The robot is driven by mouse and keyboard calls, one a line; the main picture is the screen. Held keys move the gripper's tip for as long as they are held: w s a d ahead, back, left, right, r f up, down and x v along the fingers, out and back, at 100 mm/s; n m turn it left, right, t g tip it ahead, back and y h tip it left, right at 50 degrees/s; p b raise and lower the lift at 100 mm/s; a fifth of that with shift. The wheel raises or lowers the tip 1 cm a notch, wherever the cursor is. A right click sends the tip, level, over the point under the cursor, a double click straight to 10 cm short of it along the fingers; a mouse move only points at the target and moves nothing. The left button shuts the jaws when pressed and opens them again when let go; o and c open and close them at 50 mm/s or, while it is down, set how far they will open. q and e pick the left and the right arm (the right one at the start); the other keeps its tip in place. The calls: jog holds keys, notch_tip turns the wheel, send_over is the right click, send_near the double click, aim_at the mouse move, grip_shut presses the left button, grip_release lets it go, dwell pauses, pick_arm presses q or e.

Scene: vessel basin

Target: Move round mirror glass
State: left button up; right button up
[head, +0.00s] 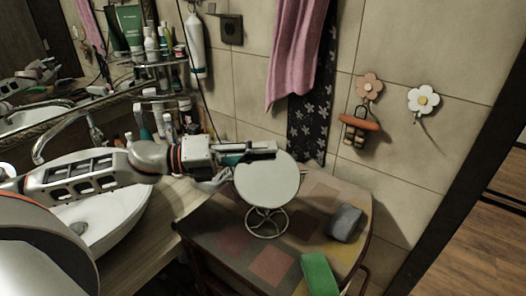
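The round mirror glass (267,181) is a pale disc on a wire stand (267,222) with a ring base. It stands upright on the patchwork-topped side table (215,222). My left arm reaches in from the left over the basin. My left gripper (262,151) is at the top edge of the mirror, overlapping it in the head view. Its fingertips are partly hidden there, and I cannot tell whether they touch or grip the glass. My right gripper is not in view.
A grey sponge-like block (346,222) and a green one (319,273) lie on the table right of the mirror. The white basin (118,222) is at left, with bottles on shelves (160,62) behind. A pink towel (296,55) hangs on the tiled wall.

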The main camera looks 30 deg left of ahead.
pick_arm(q)
jog(key=shift+c, duration=0.3)
grip_shut()
